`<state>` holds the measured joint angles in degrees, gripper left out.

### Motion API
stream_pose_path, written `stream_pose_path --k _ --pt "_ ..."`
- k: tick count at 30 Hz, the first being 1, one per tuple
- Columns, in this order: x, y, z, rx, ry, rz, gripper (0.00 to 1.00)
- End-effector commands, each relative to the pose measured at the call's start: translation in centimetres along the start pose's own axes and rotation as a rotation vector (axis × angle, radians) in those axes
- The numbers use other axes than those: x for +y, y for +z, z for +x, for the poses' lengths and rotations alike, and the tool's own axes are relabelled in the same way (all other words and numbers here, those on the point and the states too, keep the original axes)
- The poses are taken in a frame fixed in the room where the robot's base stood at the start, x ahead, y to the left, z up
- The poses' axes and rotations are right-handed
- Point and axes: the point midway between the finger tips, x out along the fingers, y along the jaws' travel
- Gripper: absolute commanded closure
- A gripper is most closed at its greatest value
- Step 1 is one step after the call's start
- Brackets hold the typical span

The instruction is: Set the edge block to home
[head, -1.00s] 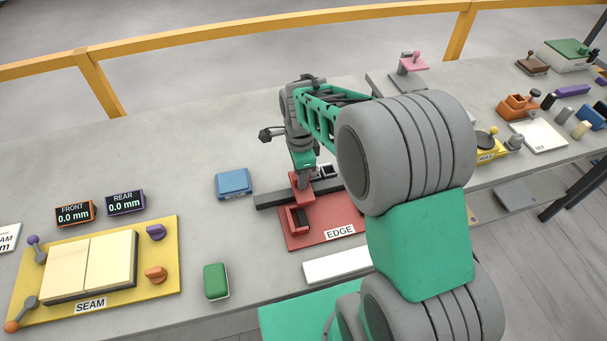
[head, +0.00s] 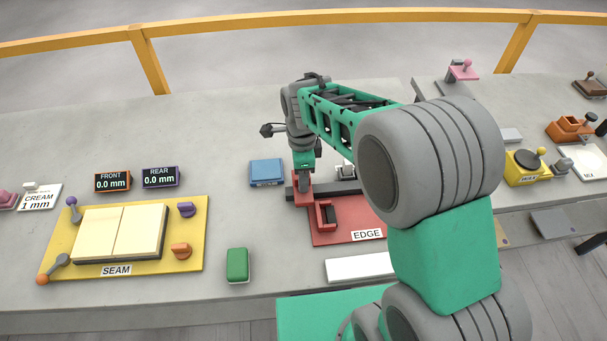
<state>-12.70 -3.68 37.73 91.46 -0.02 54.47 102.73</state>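The red edge station (head: 345,235) is a red plate labelled EDGE with a dark rail along its back. A small red block (head: 301,198) sits at the rail's left end, left of the plate. My gripper (head: 303,187) points down at this block, with its grey finger part against or over its top. The fingertips are too small and overlapped to show whether they are shut on it. A red U-shaped piece (head: 326,214) stands on the plate just right of it. My arm hides the right part of the station.
A blue box (head: 266,172) lies close left of the rail. A green block (head: 237,265), the yellow SEAM board (head: 193,257) and two 0.0 mm displays are farther left. A white strip (head: 358,267) lies in front. Bare slab lies behind the blue box.

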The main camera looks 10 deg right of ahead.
Motion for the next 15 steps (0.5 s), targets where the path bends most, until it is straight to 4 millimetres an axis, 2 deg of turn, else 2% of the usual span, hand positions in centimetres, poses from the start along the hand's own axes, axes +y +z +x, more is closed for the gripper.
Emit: stream_pose_path --k 9,11,15 --pt "0.0 0.0 -0.3 0.000 -0.001 0.000 0.55" --pt "-0.1 0.0 -1.1 -0.001 -0.004 0.000 0.55" --pt "-0.1 0.0 -3.8 -0.001 -0.005 0.000 0.55"
